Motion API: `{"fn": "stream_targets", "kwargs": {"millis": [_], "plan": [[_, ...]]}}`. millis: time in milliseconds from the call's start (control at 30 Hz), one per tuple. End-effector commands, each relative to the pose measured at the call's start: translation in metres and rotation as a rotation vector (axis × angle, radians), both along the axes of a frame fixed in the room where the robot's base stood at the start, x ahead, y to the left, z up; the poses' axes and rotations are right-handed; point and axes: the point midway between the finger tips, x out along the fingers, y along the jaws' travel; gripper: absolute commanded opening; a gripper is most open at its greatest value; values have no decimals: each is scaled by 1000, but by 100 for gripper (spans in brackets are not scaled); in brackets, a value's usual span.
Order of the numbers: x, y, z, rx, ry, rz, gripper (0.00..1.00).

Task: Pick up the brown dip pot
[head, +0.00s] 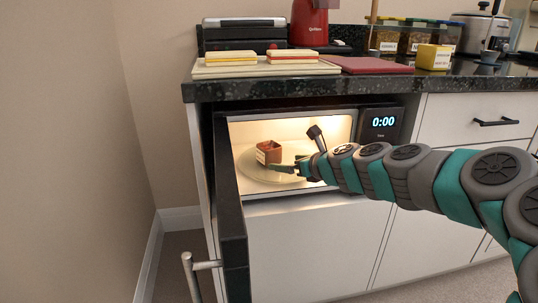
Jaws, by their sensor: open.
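The brown dip pot (269,152) is a small, square brown pot with a pale label on its front. It sits on the round glass turntable (256,173) inside the lit microwave (345,130). My gripper (277,168) reaches into the microwave from the right, with its fingertips just right of and slightly below the pot in the picture. The jaws are open and hold nothing I can see. The fingers are small and dark here, and I cannot tell whether they touch the pot.
The microwave door (231,215) stands open at the left, jutting forward. A dark countertop (300,85) runs above, holding sandwiches (231,57) on a board, a red appliance (308,25), a dark red board (375,65) and a yellow box (433,57). Floor at the lower left is clear.

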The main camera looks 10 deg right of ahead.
Motion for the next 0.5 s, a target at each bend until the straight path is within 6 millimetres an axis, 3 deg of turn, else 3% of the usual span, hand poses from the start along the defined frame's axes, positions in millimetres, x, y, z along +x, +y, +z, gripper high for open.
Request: {"fn": "stream_targets", "kwargs": {"millis": [233, 500], "plan": [[31, 14, -1, -1, 1, 2, 100], [45, 19, 0, -2, 0, 1, 100]]}}
